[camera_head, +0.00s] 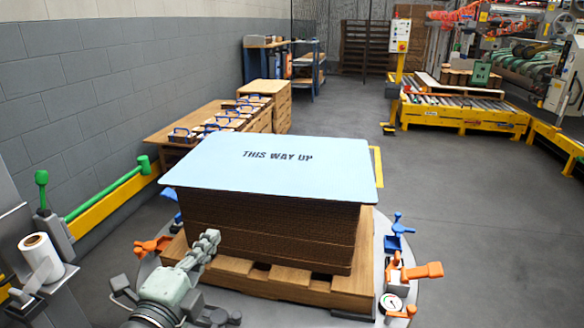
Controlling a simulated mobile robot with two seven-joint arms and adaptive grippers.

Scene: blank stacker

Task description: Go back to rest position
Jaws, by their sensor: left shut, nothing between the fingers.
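A stack of brown corrugated sheets (265,228) stands on a wooden pallet (290,283). A light blue sheet (300,177) marked "THIS WAY UP" lies on top and overhangs the stack's sides. My left gripper (208,240) comes in at the lower left, in front of the stack's near left corner. It is shut and empty, below the blue sheet's near edge; I cannot tell whether it touches the stack. My right gripper is not in view.
The pallet sits on a round grey platform (368,300) with orange and blue clamps around it. A white roll (40,257) stands at the left by a yellow rail with a green bar. A wooden bench (190,119) and a yellow conveyor (465,115) are behind. Floor at right is clear.

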